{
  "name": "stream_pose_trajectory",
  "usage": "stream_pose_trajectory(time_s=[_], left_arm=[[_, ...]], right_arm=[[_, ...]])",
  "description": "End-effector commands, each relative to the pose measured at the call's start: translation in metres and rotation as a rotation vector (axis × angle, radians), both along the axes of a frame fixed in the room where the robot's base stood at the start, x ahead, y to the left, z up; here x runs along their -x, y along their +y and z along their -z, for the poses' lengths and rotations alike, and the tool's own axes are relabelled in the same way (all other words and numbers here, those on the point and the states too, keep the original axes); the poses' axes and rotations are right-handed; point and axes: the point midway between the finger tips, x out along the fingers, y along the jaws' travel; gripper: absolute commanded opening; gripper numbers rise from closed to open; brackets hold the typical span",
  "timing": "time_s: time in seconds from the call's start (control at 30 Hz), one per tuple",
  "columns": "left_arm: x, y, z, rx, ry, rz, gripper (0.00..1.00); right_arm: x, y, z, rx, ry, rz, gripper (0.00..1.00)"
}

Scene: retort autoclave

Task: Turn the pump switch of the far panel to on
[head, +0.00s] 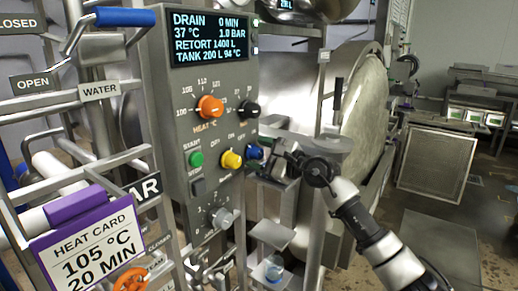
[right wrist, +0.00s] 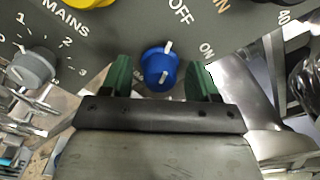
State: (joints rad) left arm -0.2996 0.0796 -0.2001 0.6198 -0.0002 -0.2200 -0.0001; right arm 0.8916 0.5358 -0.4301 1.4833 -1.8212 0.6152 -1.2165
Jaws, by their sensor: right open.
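The control panel (head: 200,110) stands in the middle of the head view. A blue knob (head: 254,152) sits at its lower right edge, right of a yellow knob (head: 231,159). In the right wrist view the blue knob (right wrist: 159,68) lies between the green fingers of my right gripper (right wrist: 158,76), with gaps on both sides. Its white mark points up, slightly right, towards OFF; ON is further right. Its name label is mostly hidden by a finger. My right gripper (head: 270,164) is open at the panel's right edge. My left gripper is not in view.
The panel also carries an orange dial (head: 210,107), a black dial (head: 247,109), a green button (head: 196,159) and a grey knob (head: 221,217). A heat card (head: 85,245) and pipework crowd the left. A round steel vessel door (head: 362,115) stands behind my right arm.

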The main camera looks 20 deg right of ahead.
Motion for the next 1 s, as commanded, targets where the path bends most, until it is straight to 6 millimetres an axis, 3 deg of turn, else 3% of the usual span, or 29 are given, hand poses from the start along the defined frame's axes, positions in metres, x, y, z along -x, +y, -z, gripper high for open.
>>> stream_pose_trajectory(time_s=[0.33, 0.67, 1.0], left_arm=[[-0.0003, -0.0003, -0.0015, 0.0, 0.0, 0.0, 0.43], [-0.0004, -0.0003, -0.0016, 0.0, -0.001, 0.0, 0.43], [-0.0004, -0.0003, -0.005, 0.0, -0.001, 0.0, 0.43]], right_arm=[[-0.0039, 0.0034, 0.0006, 0.0, 0.0, 0.0, 0.6], [-0.0038, 0.0031, 0.0005, -0.001, 0.001, 0.0, 0.11], [-0.0037, 0.0028, -0.0002, -0.04, 0.031, 0.0, 0.11]])
